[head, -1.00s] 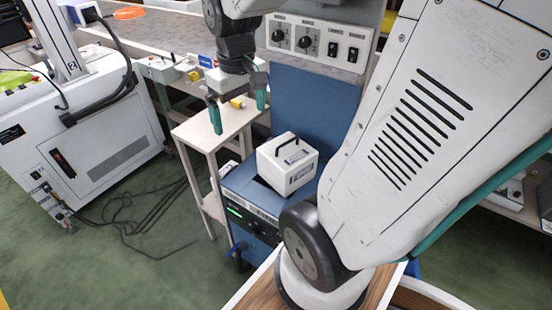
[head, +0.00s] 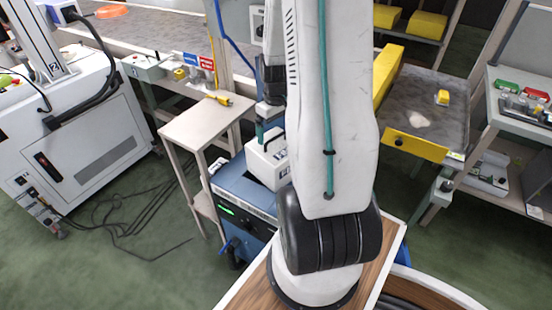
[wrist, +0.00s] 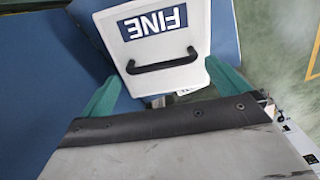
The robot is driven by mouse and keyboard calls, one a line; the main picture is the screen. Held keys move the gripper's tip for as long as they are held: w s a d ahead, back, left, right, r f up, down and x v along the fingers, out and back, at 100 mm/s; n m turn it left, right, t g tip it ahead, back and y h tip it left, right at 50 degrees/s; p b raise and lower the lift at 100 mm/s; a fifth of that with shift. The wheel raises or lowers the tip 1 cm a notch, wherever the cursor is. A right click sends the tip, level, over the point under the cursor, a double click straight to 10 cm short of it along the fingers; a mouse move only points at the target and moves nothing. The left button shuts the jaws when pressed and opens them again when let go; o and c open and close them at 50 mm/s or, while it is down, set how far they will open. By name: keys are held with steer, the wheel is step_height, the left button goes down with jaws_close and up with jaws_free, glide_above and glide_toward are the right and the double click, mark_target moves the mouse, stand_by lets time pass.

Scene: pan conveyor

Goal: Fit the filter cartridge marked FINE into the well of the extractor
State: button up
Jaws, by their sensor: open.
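The cartridge marked FINE (head: 262,163) is a white box with a black handle and a blue label. It stands at the top of the blue extractor (head: 232,191), rising well above it; how deep it sits in the well is hidden. My gripper (head: 268,128) is just above it, partly covered by my arm. In the wrist view the cartridge (wrist: 195,28) lies ahead, its handle (wrist: 162,64) crossing between the two teal fingers. My gripper (wrist: 162,78) is open, one finger on each side; contact with the cartridge cannot be told.
A small beige side table (head: 205,122) stands left of the extractor with a yellow item (head: 219,98) on it. A white machine (head: 75,140) is at the far left, with cables on the floor. A grey conveyor (head: 430,100) and shelves (head: 500,140) are at the right.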

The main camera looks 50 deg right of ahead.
mark_target(276, 137)
steer(key=f, duration=0.3)
steer(key=shift+s+a+f, duration=0.1)
steer(key=shift+s+f, duration=0.1)
steer(key=shift+f, duration=0.1)
steer(key=c, duration=1.7)
steer(key=shift+c, duration=0.2)
steer(key=shift+r, duration=0.1)
